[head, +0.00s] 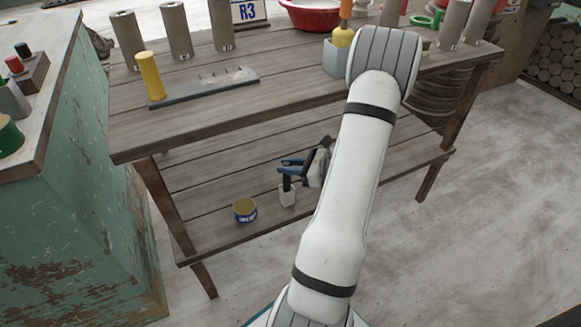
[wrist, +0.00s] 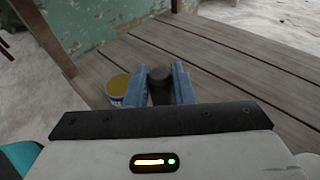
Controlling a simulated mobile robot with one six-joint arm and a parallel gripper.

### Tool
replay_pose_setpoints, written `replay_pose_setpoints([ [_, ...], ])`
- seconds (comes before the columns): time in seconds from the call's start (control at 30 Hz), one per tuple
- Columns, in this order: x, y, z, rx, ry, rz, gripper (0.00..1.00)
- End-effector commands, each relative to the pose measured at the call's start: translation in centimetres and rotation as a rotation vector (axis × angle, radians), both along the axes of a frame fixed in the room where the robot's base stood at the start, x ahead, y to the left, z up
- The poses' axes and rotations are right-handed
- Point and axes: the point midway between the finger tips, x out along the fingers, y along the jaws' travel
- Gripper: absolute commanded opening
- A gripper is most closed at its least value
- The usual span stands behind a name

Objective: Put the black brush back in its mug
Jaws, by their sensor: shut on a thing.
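My gripper (head: 291,170), with blue fingers, is low over the lower shelf of the wooden bench. It is shut on a dark upright thing, the black brush (wrist: 161,88), which stands between both fingers in the wrist view. Below the fingers in the head view is a pale, blocky piece (head: 287,197); I cannot tell whether it is the brush's head or a small mug around it. A round blue and white tin-like mug (head: 244,210) with a yellowish inside stands left of it, apart from the gripper. It also shows in the wrist view (wrist: 118,87), left of the fingers.
The lower shelf (head: 215,180) is mostly bare, with the bench top (head: 215,110) above it. The bench top holds a yellow cylinder (head: 150,77), several grey cylinders, a grey block (head: 332,60) and a red bowl (head: 310,14). A green cabinet (head: 95,150) stands left.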

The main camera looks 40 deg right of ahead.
Motion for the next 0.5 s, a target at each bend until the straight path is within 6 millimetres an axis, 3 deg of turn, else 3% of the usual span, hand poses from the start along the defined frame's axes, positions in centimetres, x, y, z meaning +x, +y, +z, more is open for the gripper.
replay_pose_setpoints([
  [0.3,-0.03,0.03,-0.12,0.000,0.004,-0.001,0.44],
  [0.5,-0.03,0.04,-0.07,0.000,0.004,0.000,0.44],
])
